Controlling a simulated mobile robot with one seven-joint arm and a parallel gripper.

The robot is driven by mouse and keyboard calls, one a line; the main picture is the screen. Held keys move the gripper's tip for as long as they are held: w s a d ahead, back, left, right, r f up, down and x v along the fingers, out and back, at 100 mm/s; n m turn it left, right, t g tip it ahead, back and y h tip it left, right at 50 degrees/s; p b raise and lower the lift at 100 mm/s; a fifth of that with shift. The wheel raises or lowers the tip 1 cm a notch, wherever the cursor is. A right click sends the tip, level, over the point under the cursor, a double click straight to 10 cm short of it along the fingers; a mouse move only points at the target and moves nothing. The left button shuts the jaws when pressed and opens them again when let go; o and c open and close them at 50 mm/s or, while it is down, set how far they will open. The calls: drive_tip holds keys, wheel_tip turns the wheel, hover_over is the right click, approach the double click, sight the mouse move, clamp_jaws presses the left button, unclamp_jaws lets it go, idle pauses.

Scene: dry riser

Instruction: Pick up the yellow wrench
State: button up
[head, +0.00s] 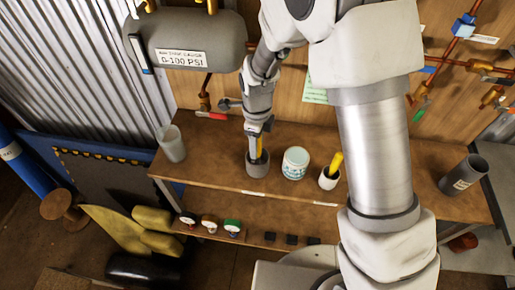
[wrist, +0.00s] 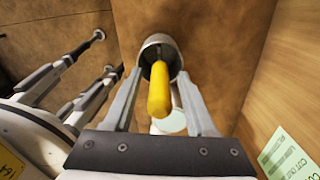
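A yellow tool (wrist: 159,92) stands in a grey cup (head: 257,170) on the wooden bench. Its rounded yellow end points up and its lower part is hidden in the cup, so I cannot see a wrench head. My gripper (wrist: 160,80) is above the cup, pointing down and open. Its fingers are on both sides of the yellow tool, with gaps showing between tool and fingers. In the head view my gripper (head: 258,140) partly hides this tool. A second yellow handle (head: 336,162) leans in a white cup (head: 328,180) to the right.
A white jar (head: 295,163) stands between the two cups. A translucent beaker (head: 171,144) is at the bench's left end and a dark grey cup (head: 463,175) at the right. A grey tank (head: 187,38) and pipes are on the wall behind. Small gauges (head: 232,228) sit on the lower shelf.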

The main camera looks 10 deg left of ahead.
clamp_jaws()
drive_tip(key=shift+r, duration=0.15)
